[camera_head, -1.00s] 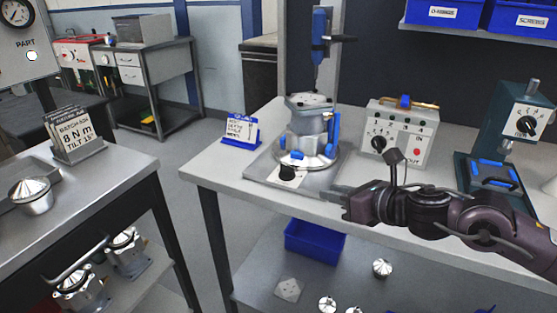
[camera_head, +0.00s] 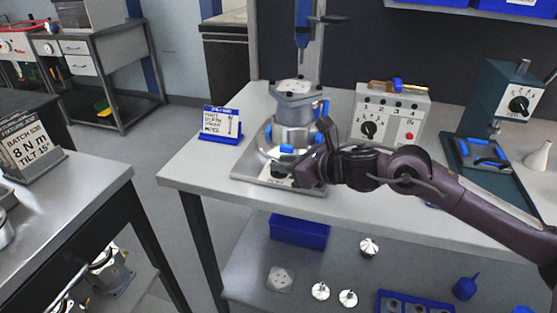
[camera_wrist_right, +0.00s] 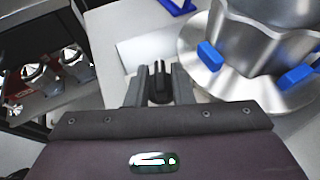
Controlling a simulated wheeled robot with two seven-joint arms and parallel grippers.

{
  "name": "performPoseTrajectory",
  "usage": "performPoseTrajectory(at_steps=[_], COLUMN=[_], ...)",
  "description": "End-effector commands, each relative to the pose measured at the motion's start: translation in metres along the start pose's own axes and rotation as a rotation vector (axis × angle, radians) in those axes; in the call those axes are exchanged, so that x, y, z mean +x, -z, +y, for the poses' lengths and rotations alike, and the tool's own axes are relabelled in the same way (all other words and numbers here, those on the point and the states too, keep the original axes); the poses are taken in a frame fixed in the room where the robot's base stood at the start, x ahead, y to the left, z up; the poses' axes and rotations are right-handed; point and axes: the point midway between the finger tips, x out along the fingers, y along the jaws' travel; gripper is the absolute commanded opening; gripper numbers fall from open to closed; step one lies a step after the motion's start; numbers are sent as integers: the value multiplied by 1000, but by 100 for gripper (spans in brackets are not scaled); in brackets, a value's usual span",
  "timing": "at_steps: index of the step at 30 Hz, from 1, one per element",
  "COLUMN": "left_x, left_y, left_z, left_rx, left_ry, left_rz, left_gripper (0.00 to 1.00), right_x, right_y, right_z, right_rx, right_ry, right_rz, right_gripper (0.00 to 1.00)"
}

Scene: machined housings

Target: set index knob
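The black index knob (camera_wrist_right: 159,84) sits on the base plate (camera_head: 250,168) of the fixture, at its front edge. In the head view my right gripper (camera_head: 293,176) is at the knob and covers most of it. In the right wrist view the two fingers (camera_wrist_right: 159,92) stand apart, one on each side of the knob. I see no clear contact between fingers and knob. The round metal housing (camera_head: 291,128) with blue clamps stands on the plate just behind the gripper. My left gripper is not in view.
A grey box with a numbered dial (camera_head: 388,120) stands right of the housing. A blue-framed card stand (camera_head: 221,124) is to the left. A blue driver (camera_head: 302,25) hangs above the housing. A teal press (camera_head: 495,110) stands at the right. The front table strip is clear.

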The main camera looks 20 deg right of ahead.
Motion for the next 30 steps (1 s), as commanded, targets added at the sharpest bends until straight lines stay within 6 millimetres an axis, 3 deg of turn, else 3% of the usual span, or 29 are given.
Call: performPoseTrajectory(at_steps=[6, 15, 20, 30], left_x=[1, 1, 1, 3], left_y=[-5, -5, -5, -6], left_z=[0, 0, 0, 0], left_rx=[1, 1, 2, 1], left_ry=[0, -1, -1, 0], left_rz=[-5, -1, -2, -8], left_gripper=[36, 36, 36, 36], right_x=[18, 20, 20, 20], right_y=[0, 0, 0, 1], right_z=[0, 0, 0, 0], right_rx=[0, -1, -1, 7], right_ry=[0, 1, 1, 20], right_rz=[0, 1, 1, 1], right_gripper=[21, 21, 1, 0])
